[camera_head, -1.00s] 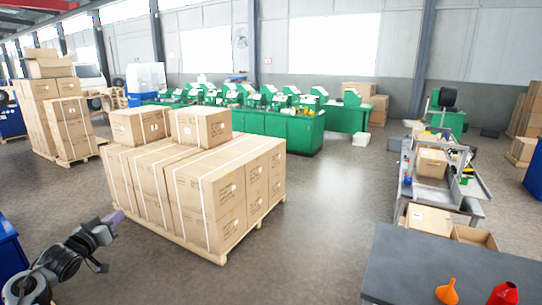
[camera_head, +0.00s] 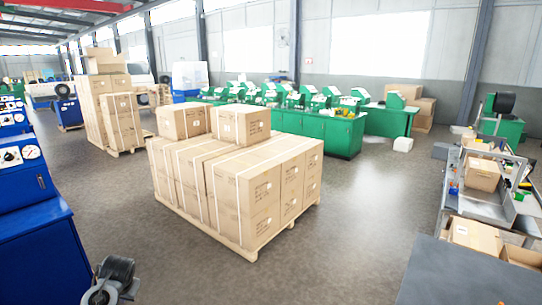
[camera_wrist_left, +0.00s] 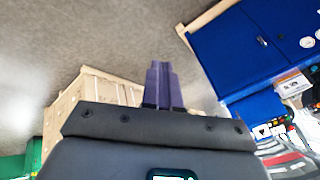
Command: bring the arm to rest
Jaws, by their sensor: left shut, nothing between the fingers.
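My left gripper (camera_wrist_left: 163,86) shows in the left wrist view with its two purple fingers together and nothing between them. It points at bare grey floor. My right arm and gripper are in neither view.
A pallet of strapped cardboard boxes (camera_head: 235,180) stands mid-floor. A blue cabinet (camera_head: 40,245) with gauges is at the left, close to my left arm. Green machine benches (camera_head: 318,130) line the back. A grey table (camera_head: 460,275) is at the lower right. Floor between is clear.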

